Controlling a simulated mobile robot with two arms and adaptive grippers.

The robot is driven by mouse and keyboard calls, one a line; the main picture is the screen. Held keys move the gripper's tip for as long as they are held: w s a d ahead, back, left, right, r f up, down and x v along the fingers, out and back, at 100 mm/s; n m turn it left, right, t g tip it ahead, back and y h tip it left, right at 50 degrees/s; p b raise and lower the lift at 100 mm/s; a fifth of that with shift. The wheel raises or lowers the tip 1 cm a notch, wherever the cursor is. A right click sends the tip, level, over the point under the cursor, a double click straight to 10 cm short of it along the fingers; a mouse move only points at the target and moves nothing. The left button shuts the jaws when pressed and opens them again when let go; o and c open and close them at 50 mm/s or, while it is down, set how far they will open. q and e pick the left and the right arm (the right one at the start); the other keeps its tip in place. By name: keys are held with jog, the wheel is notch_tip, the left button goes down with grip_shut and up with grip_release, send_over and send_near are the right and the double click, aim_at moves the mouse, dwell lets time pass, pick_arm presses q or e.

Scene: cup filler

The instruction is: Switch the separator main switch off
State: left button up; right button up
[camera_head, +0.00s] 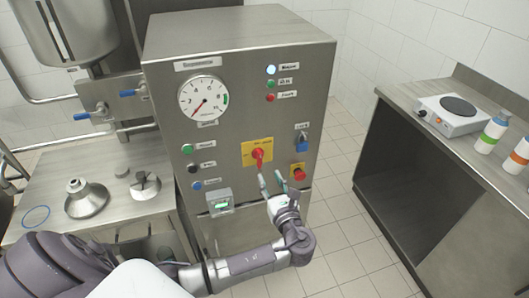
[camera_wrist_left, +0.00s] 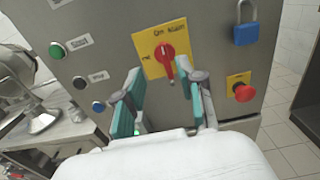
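The separator main switch is a red rotary handle (camera_head: 258,157) on a yellow plate (camera_head: 249,146) on the front of the steel cabinet (camera_head: 240,100). In the left wrist view the red handle (camera_wrist_left: 168,62) shows between and beyond my fingers, its grip pointing down. My left gripper (camera_head: 272,183) is open just in front of and below the switch. In the left wrist view its two teal fingers (camera_wrist_left: 166,95) stand apart, one on each side below the handle. I cannot tell whether they touch it. My right gripper is not in view.
A red emergency button (camera_head: 298,174) and a blue padlock (camera_head: 302,143) sit right of the switch. Several push buttons (camera_head: 188,149) and a dial gauge (camera_head: 203,98) are on the same panel. A steel bench (camera_head: 410,150) stands at right; the floor between is clear.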

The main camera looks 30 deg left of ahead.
aim_at(261, 155)
pick_arm(q)
jog(key=p+x, duration=0.1)
jog(key=x, duration=0.9)
jog(key=shift+w+d+p, duration=0.15)
jog(key=shift+d+p, duration=0.05)
jog(key=shift+p, duration=0.15)
jog(key=shift+w+a+f, duration=0.1)
jog(key=shift+w+a, duration=0.2)
jog(key=shift+a, duration=0.15)
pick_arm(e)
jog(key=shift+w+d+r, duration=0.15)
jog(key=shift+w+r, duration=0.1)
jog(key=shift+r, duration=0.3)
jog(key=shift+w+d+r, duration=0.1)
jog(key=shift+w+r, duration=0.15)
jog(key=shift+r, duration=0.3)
pick_arm(q)
grip_shut()
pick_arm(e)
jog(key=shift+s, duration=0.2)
